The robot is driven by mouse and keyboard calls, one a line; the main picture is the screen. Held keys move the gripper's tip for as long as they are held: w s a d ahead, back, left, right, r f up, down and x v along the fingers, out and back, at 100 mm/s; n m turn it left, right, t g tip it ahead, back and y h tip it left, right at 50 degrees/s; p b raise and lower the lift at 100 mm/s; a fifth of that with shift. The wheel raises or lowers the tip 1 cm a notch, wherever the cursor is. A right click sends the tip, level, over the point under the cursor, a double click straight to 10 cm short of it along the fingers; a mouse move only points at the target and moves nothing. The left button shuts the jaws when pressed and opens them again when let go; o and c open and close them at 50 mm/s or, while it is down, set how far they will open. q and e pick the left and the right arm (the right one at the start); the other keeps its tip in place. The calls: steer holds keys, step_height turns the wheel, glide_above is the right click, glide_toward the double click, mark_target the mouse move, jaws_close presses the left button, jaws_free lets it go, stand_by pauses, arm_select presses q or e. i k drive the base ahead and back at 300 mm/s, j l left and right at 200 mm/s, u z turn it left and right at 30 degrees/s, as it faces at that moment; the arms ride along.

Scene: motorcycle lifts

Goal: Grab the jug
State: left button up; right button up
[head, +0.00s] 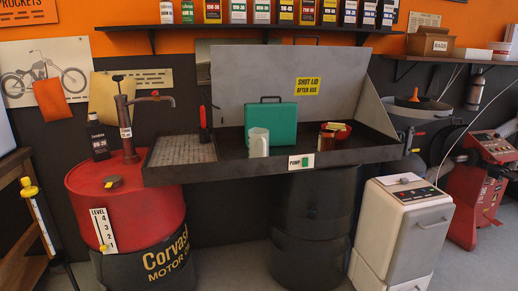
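A white jug (259,143) stands upright near the front edge of the dark parts-washer basin (375,150). Its handle seems to be on its left side. It stands in front of a green case (271,124) and covers part of it. The basin's raised grey lid (240,75) is behind them. Neither of my grippers is in view.
A brown container and a red bowl (345,129) sit right of the jug. A perforated tray (181,150) is at the basin's left. A red drum (130,200) with a hand pump (124,125) stands left, a white cabinet (402,225) right.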

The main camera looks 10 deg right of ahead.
mark_target(258, 138)
steer(key=i+l+z, duration=0.35)
steer(key=i, duration=0.3)
steer(key=i+z, duration=0.35)
steer(key=i, duration=0.3)
steer(key=i+j+z, duration=0.1)
steer(key=i+z, duration=0.25)
steer(key=i, duration=0.3)
